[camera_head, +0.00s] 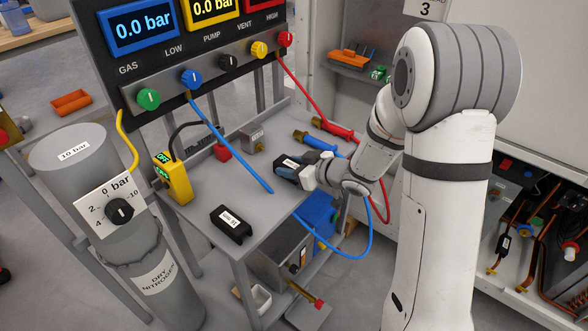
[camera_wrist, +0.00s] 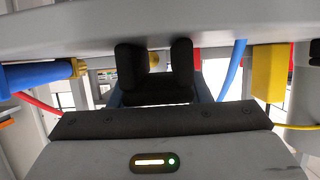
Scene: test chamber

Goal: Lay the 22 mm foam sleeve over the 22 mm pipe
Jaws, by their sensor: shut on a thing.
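My gripper (camera_head: 288,174) is shut on a black block-like piece with a white label (camera_head: 290,161), above the right part of the grey bench. The label is too small to read, so I cannot confirm that it is the 22 mm sleeve. In the wrist view the held piece (camera_wrist: 157,92) shows a black U-shaped end between the blue fingers. A second black sleeve (camera_head: 231,225) with a white label, seemingly 15 mm, lies on the bench's front part. Copper pipes (camera_head: 521,228) show in the cabinet at lower right; I cannot tell which is 22 mm.
The grey bench (camera_head: 262,205) carries a yellow device (camera_head: 173,178) and blue and red hose fittings (camera_head: 316,141). A blue hose (camera_head: 232,146) crosses it close to my gripper. A grey gas cylinder (camera_head: 75,152) stands at left. Gauges line the back.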

